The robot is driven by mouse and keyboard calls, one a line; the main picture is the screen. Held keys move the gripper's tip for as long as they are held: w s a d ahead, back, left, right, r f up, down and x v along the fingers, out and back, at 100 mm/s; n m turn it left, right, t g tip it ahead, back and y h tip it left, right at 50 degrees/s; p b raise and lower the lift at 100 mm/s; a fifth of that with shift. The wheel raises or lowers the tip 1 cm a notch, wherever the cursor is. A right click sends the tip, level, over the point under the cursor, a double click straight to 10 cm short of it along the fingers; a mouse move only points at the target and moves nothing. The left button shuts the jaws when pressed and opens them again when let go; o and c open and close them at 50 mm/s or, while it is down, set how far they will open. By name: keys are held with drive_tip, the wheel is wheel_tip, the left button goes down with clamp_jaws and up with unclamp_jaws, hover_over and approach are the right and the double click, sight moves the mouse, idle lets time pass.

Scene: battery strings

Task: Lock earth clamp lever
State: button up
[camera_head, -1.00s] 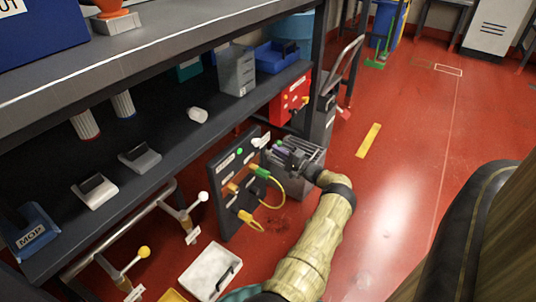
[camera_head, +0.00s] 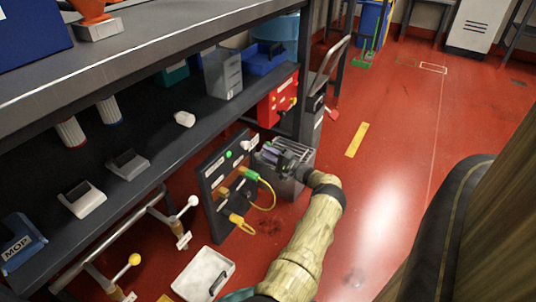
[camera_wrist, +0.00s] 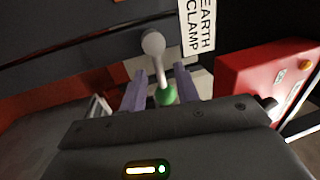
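In the head view my gripper (camera_head: 272,152) is close to the panel's right edge.
A red box (camera_head: 277,106) stands behind the panel. A yellow cable (camera_head: 270,198) loops from the panel. A white tray (camera_head: 205,273) lies on the floor.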

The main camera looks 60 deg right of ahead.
drive_tip(key=p+v, duration=0.3)
drive_tip(key=v, duration=1.4)
drive_tip(key=shift+s, duration=0.2)
